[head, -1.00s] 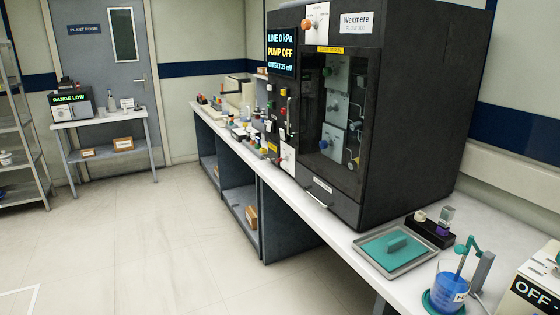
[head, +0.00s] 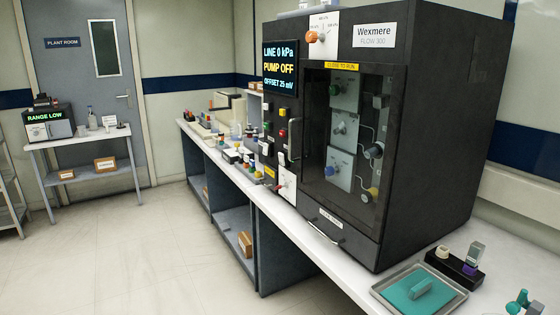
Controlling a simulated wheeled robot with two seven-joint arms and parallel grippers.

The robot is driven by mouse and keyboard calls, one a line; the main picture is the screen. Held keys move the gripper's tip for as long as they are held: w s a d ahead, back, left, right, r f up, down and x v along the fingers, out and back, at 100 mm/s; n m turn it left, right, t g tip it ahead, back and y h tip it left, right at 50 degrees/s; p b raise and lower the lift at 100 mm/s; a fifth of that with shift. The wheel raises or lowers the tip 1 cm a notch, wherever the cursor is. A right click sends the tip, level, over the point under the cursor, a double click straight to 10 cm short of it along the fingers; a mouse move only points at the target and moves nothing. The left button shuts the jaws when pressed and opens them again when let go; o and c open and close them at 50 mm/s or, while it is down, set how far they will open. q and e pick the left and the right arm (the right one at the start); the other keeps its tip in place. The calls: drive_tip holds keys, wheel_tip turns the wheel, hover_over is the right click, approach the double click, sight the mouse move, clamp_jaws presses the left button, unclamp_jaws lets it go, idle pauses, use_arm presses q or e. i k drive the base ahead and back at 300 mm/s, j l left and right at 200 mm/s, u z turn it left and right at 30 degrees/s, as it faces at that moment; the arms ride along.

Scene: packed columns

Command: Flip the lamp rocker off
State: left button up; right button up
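The tall black Wexmere cabinet (head: 438,150) stands on the white bench. Its narrow front strip carries a lit display (head: 281,67) reading LINE 0 kPa, PUMP OFF and OFFSET 25 mV. A white plate with a red control (head: 286,183) sits lower down. The labels are too small to read, so I cannot tell which control is the lamp rocker. Neither of my grippers is in view.
The cabinet's glazed door (head: 345,140) looks shut, with a handle on its left edge. A grey tray with a teal pad (head: 417,288) and a black holder (head: 455,267) lie at the bench's near right. Small items crowd the bench further back. The floor (head: 120,250) on the left is clear.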

sight(281, 156)
drive_tip(key=i+j, duration=0.5)
drive_tip(key=i+j+z, duration=0.15)
drive_tip(key=i+j, duration=0.85)
drive_tip(key=i+j+z, duration=0.15)
drive_tip(key=i+j, duration=0.3)
drive_tip(key=j, duration=0.25)
drive_tip(key=i+j, duration=0.45)
drive_tip(key=j, duration=0.15)
